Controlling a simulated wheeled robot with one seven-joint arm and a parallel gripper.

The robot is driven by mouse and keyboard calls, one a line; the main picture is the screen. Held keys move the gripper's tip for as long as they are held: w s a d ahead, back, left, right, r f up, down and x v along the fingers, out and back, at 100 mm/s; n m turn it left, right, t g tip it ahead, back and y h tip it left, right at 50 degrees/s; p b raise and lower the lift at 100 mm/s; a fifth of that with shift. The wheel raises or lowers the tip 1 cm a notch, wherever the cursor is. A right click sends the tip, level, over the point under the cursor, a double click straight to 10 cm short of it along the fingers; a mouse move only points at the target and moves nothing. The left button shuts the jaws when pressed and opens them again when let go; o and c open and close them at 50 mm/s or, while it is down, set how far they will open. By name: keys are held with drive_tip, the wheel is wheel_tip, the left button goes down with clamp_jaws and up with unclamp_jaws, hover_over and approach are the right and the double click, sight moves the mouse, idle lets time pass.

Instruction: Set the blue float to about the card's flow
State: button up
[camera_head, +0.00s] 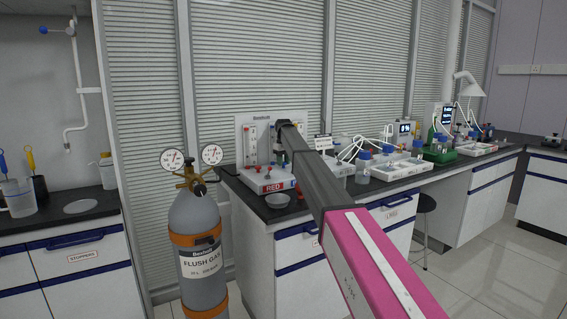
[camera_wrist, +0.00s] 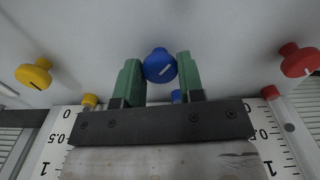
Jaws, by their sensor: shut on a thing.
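In the wrist view my gripper (camera_wrist: 159,80) has its two green fingers on either side of a round blue knob (camera_wrist: 160,64) with a white line on its face. The fingers are shut on this knob. A small blue cap (camera_wrist: 176,96) shows just below it, between the fingers. The blue float and its tube are hidden behind my gripper. In the head view my arm reaches to the white flowmeter panel (camera_head: 246,121) and hides part of it. A small white card (camera_head: 323,142) stands right of the panel; its writing is too small to read.
A yellow knob (camera_wrist: 34,74) and a red knob (camera_wrist: 298,60) flank the gripper, above scales marked 0, 0.5 and 1. The grey gas cylinder (camera_head: 202,245) stands left of the bench.

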drive_tip(key=o, duration=0.9)
drive_tip(key=shift+r, duration=0.15)
wheel_tip(320, 180, up, 10)
drive_tip(key=shift+r, duration=0.25)
